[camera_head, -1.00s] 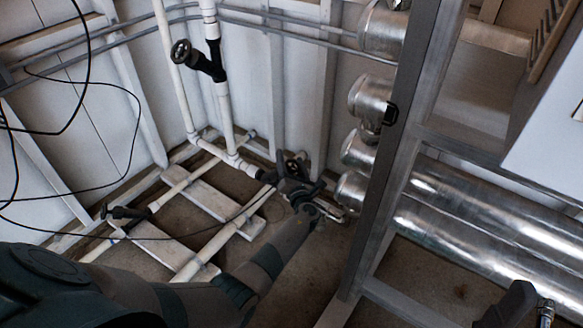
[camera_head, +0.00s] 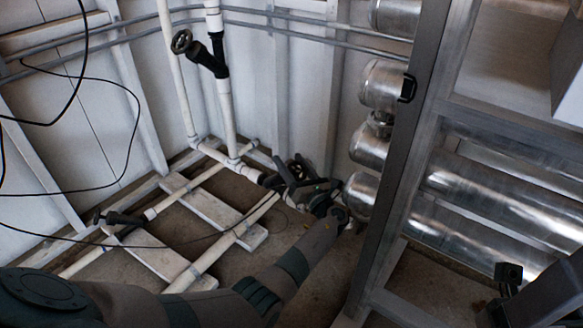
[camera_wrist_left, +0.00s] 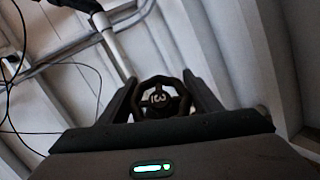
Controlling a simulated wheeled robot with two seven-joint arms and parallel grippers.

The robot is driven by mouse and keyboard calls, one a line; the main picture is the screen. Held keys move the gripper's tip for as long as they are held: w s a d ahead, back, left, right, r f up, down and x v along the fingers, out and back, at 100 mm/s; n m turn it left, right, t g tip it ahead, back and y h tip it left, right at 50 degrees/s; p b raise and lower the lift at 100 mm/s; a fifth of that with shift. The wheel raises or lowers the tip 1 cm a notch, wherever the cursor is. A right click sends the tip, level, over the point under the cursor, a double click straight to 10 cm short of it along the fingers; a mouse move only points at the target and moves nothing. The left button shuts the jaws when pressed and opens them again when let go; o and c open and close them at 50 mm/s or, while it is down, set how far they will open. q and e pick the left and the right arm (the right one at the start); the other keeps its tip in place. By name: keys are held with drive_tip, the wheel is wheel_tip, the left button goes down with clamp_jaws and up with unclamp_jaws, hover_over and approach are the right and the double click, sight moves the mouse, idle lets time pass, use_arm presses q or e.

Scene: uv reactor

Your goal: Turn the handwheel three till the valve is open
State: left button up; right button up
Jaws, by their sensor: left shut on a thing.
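The dark handwheel (camera_head: 299,166) sits low by the back wall, at the end of the white pipe. In the left wrist view the round, spoked handwheel (camera_wrist_left: 160,98) faces me, with a pale mark on its hub that seems to include a 3. My left gripper (camera_head: 302,182) is at the wheel, its arm reaching up from below. In the wrist view its two fingers (camera_wrist_left: 162,104) stand on either side of the wheel and are shut on its rim. The fingers partly cover the wheel in the head view. The valve body behind the wheel is mostly hidden.
Another handwheel (camera_head: 182,41) sits on the upright white pipe at upper left, and a third valve (camera_head: 122,218) is low at left. Silvery ducts (camera_head: 382,84) and a grey metal post (camera_head: 408,150) stand close to the right of my left arm. Black cables hang at left.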

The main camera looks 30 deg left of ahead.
idle(0.4)
use_arm(q)
drive_tip(key=o, duration=1)
